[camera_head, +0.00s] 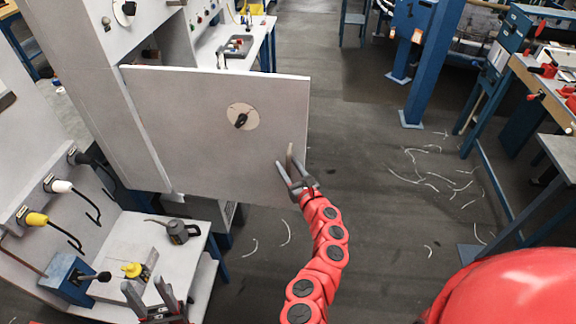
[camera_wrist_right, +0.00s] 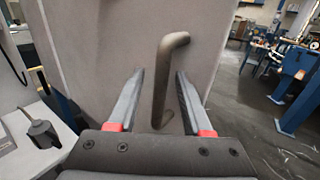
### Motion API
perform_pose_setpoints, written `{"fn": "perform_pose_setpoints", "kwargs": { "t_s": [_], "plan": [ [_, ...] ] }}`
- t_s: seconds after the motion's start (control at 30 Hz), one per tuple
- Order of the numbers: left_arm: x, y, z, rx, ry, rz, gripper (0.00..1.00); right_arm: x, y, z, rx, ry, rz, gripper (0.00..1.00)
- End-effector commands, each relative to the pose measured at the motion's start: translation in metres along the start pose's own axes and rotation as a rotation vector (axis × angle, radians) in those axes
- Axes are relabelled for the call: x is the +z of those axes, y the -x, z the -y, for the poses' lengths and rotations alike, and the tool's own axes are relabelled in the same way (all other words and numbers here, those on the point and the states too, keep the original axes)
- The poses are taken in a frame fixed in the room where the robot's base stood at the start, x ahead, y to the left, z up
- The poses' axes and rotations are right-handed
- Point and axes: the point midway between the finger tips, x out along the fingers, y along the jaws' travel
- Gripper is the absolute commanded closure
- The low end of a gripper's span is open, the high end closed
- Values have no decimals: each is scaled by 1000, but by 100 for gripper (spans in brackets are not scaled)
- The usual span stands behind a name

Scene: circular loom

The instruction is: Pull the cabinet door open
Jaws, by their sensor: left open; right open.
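The cabinet door (camera_head: 200,110) is a light grey panel with a dark knob on a round plate (camera_head: 242,117). It stands swung out from the cabinet (camera_head: 75,60), with part of the interior showing above it. Its bar handle (camera_wrist_right: 172,60) is brownish-grey and near the door's free edge. My right gripper (camera_head: 294,172) is at the handle; in the right wrist view the open fingers (camera_wrist_right: 160,95) are on either side of the bar, with gaps visible. I cannot tell if they touch it. My left gripper (camera_head: 147,288) is open and low at the left, away from the door.
A blue post (camera_head: 428,70) stands at right. The floor (camera_head: 375,190) right of the door is mostly clear, with white scraps.

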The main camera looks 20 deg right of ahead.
Motion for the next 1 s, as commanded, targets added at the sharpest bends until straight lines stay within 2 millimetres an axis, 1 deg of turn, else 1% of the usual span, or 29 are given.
{"fn": "perform_pose_setpoints", "kwargs": {
  "t_s": [0.17,0.23,0.47,0.8,1.0],
  "plan": [
    [1,4,0,0,0,0,50,-1,17,1,-4,-1,2,50],
    [1,6,0,0,0,0,50,-3,29,1,-7,-4,-3,50],
    [2,12,-1,0,0,0,50,-3,70,0,-3,-1,-4,50],
    [4,21,-1,0,0,0,50,-3,137,0,-4,-1,-4,50],
    [4,25,-1,0,0,0,50,-2,164,1,-3,0,-2,50]
  ]
}}
